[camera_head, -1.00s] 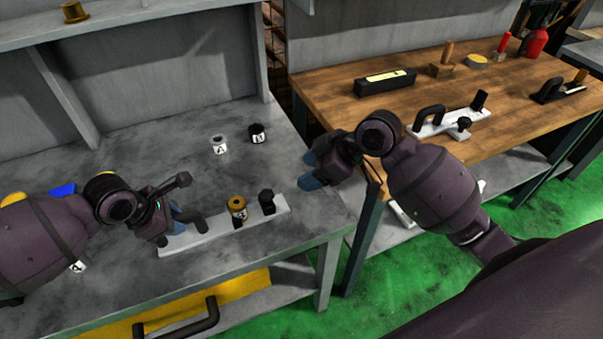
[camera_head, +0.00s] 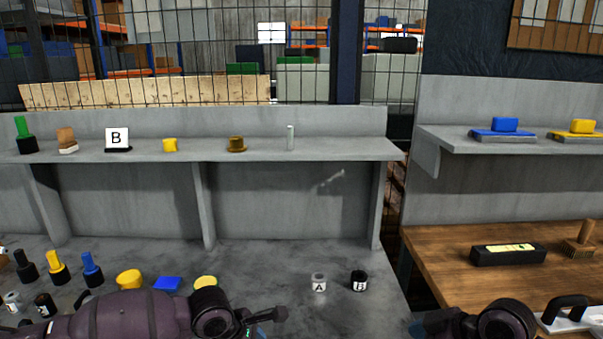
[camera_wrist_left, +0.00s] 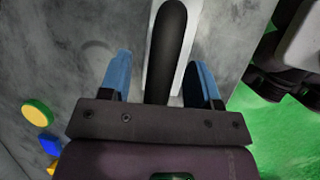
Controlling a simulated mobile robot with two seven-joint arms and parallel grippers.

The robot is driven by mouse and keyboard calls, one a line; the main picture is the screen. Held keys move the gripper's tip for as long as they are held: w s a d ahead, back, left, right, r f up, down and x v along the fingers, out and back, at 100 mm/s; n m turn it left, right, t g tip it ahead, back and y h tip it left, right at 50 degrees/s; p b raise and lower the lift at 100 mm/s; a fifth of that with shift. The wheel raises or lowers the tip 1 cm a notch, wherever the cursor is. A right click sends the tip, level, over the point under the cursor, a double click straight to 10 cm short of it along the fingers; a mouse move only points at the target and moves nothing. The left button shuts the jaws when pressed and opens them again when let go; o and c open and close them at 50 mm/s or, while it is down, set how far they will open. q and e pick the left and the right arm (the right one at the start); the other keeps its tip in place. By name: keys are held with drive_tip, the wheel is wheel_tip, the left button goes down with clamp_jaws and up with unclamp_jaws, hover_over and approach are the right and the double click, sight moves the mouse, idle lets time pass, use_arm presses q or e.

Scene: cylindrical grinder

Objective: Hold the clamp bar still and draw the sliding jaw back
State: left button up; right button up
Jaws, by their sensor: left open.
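In the left wrist view the white clamp bar (camera_wrist_left: 190,30) lies on the grey bench, with its black handle (camera_wrist_left: 166,40) rising from it. My left gripper (camera_wrist_left: 161,62) is open, with one blue finger on each side of the handle and gaps showing beside it. The sliding jaw cannot be made out in either current view. My right gripper (camera_head: 435,325) is at the bottom edge, mostly cut off, with a bit of blue finger showing.
A shelf (camera_head: 265,154) runs above. The wooden table (camera_head: 450,260) holds a black box (camera_head: 508,254) and another black-handled white bar (camera_head: 560,322).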

use_arm(q)
drive_tip(key=v, duration=1.1)
drive_tip(key=shift+r, duration=0.25)
drive_tip(key=shift+s+f, duration=0.1)
drive_tip(key=shift+s, duration=0.05)
